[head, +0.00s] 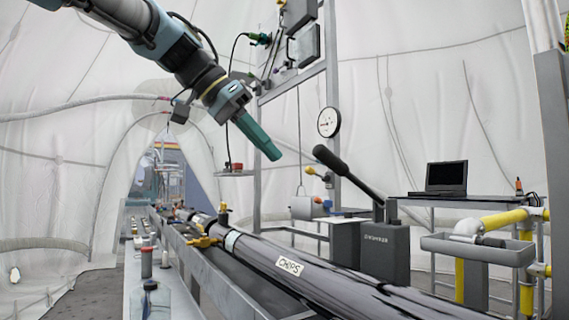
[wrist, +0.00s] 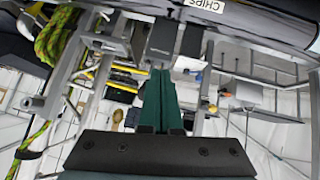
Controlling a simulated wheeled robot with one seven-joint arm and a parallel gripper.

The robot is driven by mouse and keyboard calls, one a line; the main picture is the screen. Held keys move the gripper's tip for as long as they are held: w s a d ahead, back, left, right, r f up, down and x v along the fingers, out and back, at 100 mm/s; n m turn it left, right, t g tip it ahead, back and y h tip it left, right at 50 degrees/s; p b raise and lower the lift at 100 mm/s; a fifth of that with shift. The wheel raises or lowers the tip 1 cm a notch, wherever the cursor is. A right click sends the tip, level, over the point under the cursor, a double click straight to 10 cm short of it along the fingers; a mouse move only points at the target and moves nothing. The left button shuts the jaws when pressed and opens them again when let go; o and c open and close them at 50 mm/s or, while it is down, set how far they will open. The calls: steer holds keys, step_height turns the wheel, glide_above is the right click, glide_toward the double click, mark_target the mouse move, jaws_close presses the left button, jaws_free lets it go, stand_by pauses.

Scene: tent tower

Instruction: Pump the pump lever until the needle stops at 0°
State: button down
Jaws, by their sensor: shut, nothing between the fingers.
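The pump lever (head: 347,171) is a black handle. It slants up to the left from a dark grey pump body (head: 384,245) beside the long tube. A round white dial gauge (head: 329,122) hangs on the metal frame above and left of the lever. Its needle is too small to read. My gripper (head: 274,154) has green fingers, closed together and empty. It points down to the right, left of the lever's tip and a little higher in the picture, with a visible gap. The shut fingers also show in the wrist view (wrist: 160,80).
A long dark tube with a CHIPS label (head: 289,266) runs along a metal rail below. A laptop (head: 446,178) stands on a table to the right. A grey tray (head: 478,248) and yellow pipes (head: 505,220) are at the right. A metal frame (head: 332,90) rises behind my gripper.

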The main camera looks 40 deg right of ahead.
steer(key=shift+w+a+r, duration=0.1)
steer(key=shift+a+r, duration=0.15)
steer(key=shift+a, duration=0.1)
steer(key=w+a+f+n+t+y, duration=0.2)
steer(key=w+a+f+n, duration=0.4)
steer(key=f, duration=0.6)
steer(key=w+a+f+n+t+y, duration=0.1)
steer(key=w+a+f+n+y, duration=0.15)
steer(key=w+a+f, duration=0.65)
steer(key=s+a+f+n+y, duration=0.2)
steer(key=s+a+f+n, duration=0.2)
steer(key=a+f, duration=0.65)
steer(key=s+a+f+n+y, duration=0.2)
steer(key=s+a+f+n, duration=0.25)
steer(key=a+f, duration=0.65)
step_height(320, 180, up, 14)
steer(key=d+p, duration=0.2)
steer(key=p, duration=1.3)
steer(key=shift+w+r+p, duration=0.2)
steer(key=shift+w+p, duration=0.2)
steer(key=shift+w, duration=0.05)
